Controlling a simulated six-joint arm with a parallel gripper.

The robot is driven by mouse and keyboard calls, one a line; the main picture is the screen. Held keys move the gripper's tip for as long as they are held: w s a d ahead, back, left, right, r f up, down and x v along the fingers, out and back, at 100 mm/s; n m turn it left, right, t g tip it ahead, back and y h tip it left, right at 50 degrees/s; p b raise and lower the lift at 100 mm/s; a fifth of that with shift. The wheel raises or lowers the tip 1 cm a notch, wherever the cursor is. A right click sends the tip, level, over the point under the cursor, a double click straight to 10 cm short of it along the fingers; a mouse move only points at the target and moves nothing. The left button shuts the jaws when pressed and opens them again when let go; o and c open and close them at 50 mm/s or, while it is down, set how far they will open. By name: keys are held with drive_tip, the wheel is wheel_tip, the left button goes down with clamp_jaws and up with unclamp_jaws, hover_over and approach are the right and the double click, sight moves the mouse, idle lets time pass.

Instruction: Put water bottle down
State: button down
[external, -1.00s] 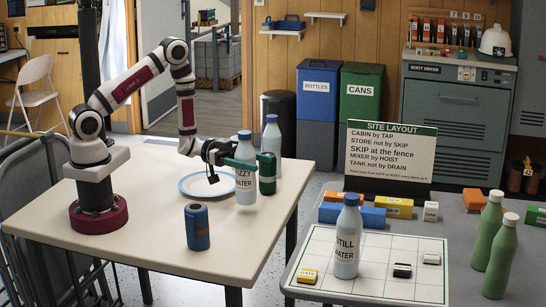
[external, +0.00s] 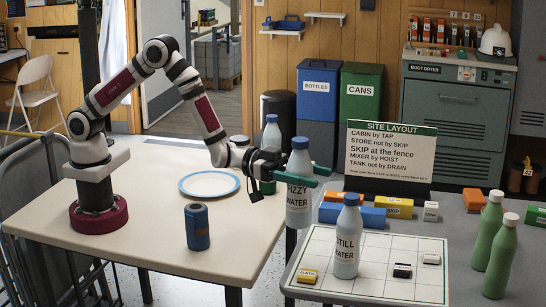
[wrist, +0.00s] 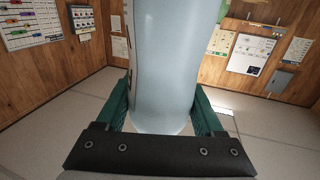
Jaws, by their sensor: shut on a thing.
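My gripper (external: 308,176) is shut on a pale blue bottle labelled FIZZY WATER (external: 299,203) with a blue cap. The bottle hangs upright in the air by the gap between the beige table (external: 110,235) and the grey table (external: 455,225). In the wrist view the bottle (wrist: 165,60) stands between the green fingers (wrist: 162,115), with pale floor around it; its cap is out of view. A similar bottle labelled STILL WATER (external: 346,240) stands upright on the white grid board (external: 410,285) on the grey table, right of and nearer than my gripper.
Another bottle (external: 271,135) stands on the beige table behind my arm, partly hidden. A blue-rimmed plate (external: 209,185) and blue can (external: 197,226) are there too. Coloured blocks (external: 360,216), a SITE LAYOUT sign (external: 390,150) and two green bottles (external: 487,225) crowd the grey table.

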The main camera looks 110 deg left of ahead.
drive_tip(key=shift+w+d+f, duration=0.15)
drive_tip(key=shift+w+d, duration=0.05)
drive_tip(key=shift+w, duration=0.1)
drive_tip(key=w+a+f, duration=0.5)
drive_tip(key=a+f, duration=0.4)
drive_tip(key=f, duration=0.1)
drive_tip(key=shift+a+f, duration=0.3)
drive_tip(key=shift+a, duration=0.1)
drive_tip(key=shift+f, duration=0.15)
unclamp_jaws()
